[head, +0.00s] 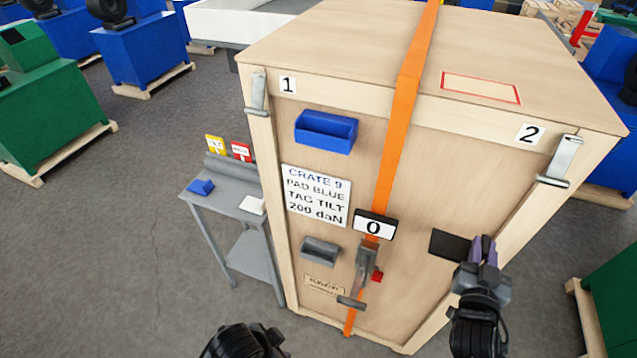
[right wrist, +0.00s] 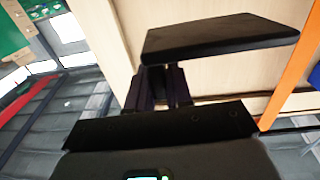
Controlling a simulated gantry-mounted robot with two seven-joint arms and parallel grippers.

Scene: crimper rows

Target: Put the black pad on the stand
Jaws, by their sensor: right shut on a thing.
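The black pad (head: 449,244) is a flat dark slab in front of the crate's face, right of the orange strap. My right gripper (head: 484,252) is shut on its right end. In the right wrist view the pad (right wrist: 220,40) projects beyond the fingers (right wrist: 165,85), with pale wood behind it; I cannot tell whether it touches the crate. The grey stand (head: 238,207) is left of the crate, well away from the pad. A blue pad (head: 200,187) and a white pad (head: 252,205) lie on its top. My left gripper's fingers are out of view; only a dark part of that arm shows at the bottom.
The wooden crate (head: 330,85) fills the middle. Its face carries a blue bin (head: 326,131), a grey bin (head: 320,251), an instruction sign (head: 316,195), a "0" display (head: 374,226) and an orange strap (head: 398,125) with a ratchet (head: 364,272). Open floor (head: 130,230) lies left of the stand.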

